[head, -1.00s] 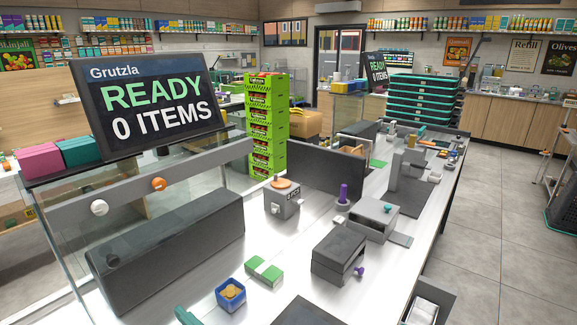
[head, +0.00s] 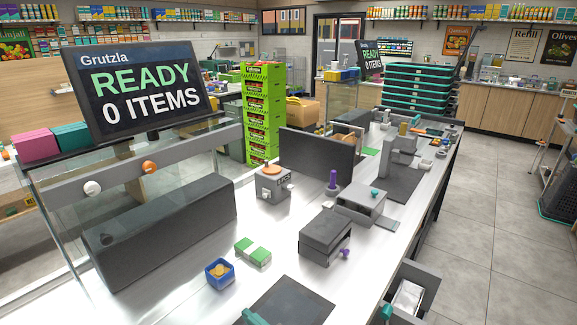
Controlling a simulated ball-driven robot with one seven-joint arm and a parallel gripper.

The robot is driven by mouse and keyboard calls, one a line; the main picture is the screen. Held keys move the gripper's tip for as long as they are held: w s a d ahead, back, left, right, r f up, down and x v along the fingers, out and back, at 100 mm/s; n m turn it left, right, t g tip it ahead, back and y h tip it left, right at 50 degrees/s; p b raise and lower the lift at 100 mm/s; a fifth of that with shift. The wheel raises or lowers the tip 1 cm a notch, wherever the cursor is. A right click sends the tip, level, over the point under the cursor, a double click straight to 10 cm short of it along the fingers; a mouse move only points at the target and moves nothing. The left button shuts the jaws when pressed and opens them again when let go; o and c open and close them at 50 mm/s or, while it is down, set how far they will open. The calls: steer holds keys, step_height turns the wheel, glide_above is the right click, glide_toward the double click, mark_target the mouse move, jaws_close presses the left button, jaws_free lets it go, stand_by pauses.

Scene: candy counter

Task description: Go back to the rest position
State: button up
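A slanted teal piece (head: 255,317), which looks like part of my arm or gripper, shows at the bottom edge in the head view, over the near side of a dark flat pad (head: 287,303). The rest is cut off by the frame, so I cannot tell whether my gripper is open or shut or whether it holds anything. A blue box (head: 219,273) with golden round pieces in it stands on the counter (head: 185,300) left of the pad. A green and white block (head: 253,251) lies just behind the box.
A long dark grey block (head: 160,235) and a glass guard stand at left, below the "READY 0 ITEMS" screen (head: 140,85). A dark grey box (head: 325,237) and a grey scale-like unit (head: 270,185) stand mid-counter. An open drawer (head: 428,280) juts out at right. The floor aisle (head: 500,230) is clear.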

steer(key=d+f+h, duration=0.1)
steer(key=d+f, duration=0.1)
steer(key=d, duration=0.2)
steer(key=d+f+m+h, duration=0.1)
steer(key=d+f, duration=0.1)
steer(key=d, duration=0.1)
steer(key=s+d+f+m+h, duration=0.1)
steer(key=d+f+h, duration=0.1)
steer(key=d, duration=0.2)
steer(key=shift+d+g, duration=0.35)
steer(key=shift+g, duration=0.05)
steer(key=s+d+f+m+g+h, duration=0.35)
steer(key=s+d, duration=0.35)
steer(key=d, duration=0.4)
steer(key=s+d+f+m+g+h, duration=0.25)
steer(key=s+d+f, duration=0.35)
steer(key=d, duration=0.5)
steer(key=s+d+f+g, duration=0.1)
steer(key=s+f, duration=0.1)
steer(key=s, duration=0.4)
steer(key=s+d+f+g, duration=0.1)
steer(key=s+f+g, duration=0.1)
steer(key=s, duration=0.4)
steer(key=shift+s+f+m+h, duration=0.15)
steer(key=shift+f+m+h, duration=0.25)
steer(key=shift+f, duration=0.25)
